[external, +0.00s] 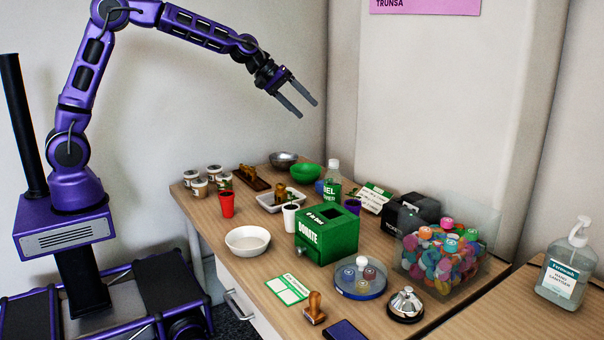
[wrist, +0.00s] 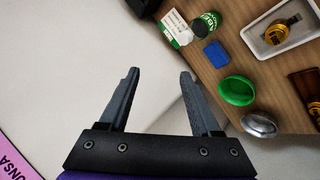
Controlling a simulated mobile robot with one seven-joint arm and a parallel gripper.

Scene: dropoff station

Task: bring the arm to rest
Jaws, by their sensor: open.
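My purple arm reaches out from the left in the external view, raised well above the table. My gripper (external: 299,99) is at its end, open and empty, in the air above the back of the table and touching nothing. In the wrist view the two dark fingers of my gripper (wrist: 158,88) stand apart with only the pale wall between them.
The wooden table (external: 214,209) below is crowded. It holds a green donation box (external: 328,236), a white bowl (external: 247,240), a green bowl (external: 306,172), a metal bowl (external: 283,160) and a clear bin (external: 440,258). A sanitizer bottle (external: 568,268) stands at right. The air around the arm is clear.

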